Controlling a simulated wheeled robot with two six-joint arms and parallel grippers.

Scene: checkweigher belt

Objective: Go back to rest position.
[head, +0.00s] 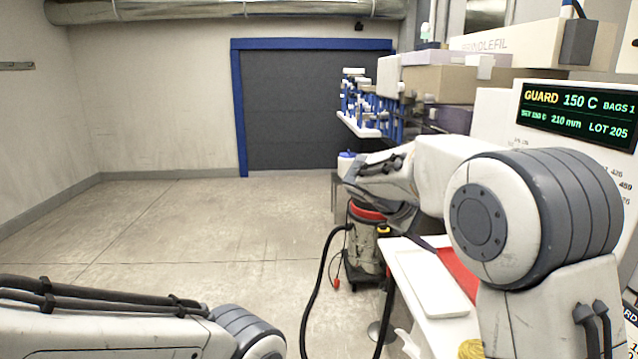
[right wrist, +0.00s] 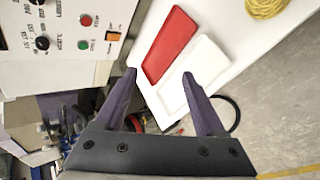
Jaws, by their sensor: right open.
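My right gripper (head: 404,218) is in front of me in the head view, past the bend of my right arm. In the right wrist view its two dark fingers (right wrist: 160,75) stand wide apart with nothing between them. They are above the edge of a white worktop (right wrist: 240,55), close to a red tray (right wrist: 170,43) and a white tray (right wrist: 195,75). I cannot tell the height of the fingers above the worktop. Part of my left arm lies across the lower left of the head view, and its gripper is out of the picture.
The machine with a lit display (head: 578,115) stands at the right. A vacuum cleaner (head: 365,245) with a black hose is on the floor beside the worktop. A yellow coil (right wrist: 268,6) lies on the worktop. The floor (head: 200,225) at the left is clear up to the dark door (head: 305,110).

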